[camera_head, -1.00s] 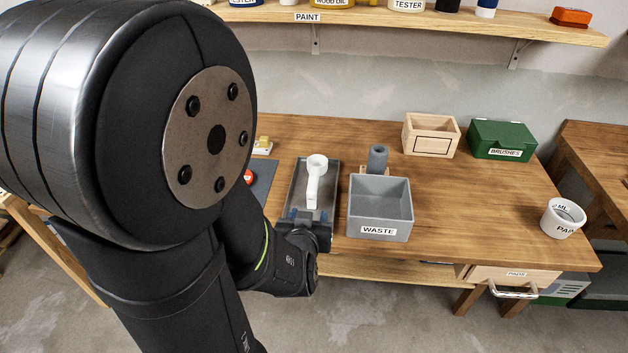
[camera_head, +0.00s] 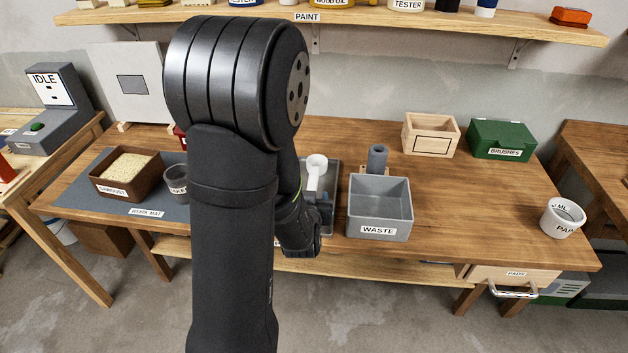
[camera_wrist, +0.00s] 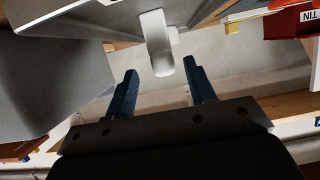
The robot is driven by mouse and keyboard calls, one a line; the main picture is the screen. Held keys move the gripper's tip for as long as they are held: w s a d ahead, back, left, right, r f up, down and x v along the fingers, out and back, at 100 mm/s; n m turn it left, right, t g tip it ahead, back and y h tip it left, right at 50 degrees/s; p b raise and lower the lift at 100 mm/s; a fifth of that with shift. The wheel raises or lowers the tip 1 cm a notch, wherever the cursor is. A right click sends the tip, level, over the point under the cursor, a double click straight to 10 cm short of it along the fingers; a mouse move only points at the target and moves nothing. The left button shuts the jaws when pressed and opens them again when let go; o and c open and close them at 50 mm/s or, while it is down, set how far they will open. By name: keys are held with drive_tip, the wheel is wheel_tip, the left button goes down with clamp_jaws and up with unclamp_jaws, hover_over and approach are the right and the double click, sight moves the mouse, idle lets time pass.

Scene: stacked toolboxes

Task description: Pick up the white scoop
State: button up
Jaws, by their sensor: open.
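The white scoop (camera_head: 316,163) lies on a grey tray (camera_head: 334,172) in the middle of the workbench, its cup toward the back wall. My arm hides the lower part of its handle in the head view. In the wrist view the rounded end of the scoop's handle (camera_wrist: 158,45) shows ahead of my gripper (camera_wrist: 162,84), lined up between the two blue fingertips. My gripper is open with nothing in it. Whether the handle's end reaches between the fingers in depth, I cannot tell.
The grey WASTE bin (camera_head: 379,222) stands close to the right of the tray. To the left are a sawdust box (camera_head: 127,188) and a grey cup (camera_head: 176,180) on a mat. A wooden box (camera_head: 431,137) and a green BRUSHES box (camera_head: 502,141) stand at the back right.

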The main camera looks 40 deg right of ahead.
sight(315, 177)
drive_tip(key=shift+w+a+x, duration=0.1)
drive_tip(key=shift+x, duration=1.3)
drive_tip(key=shift+w+a+x, duration=0.1)
drive_tip(key=shift+x, duration=1.3)
drive_tip(key=shift+c, duration=0.4)
clamp_jaws()
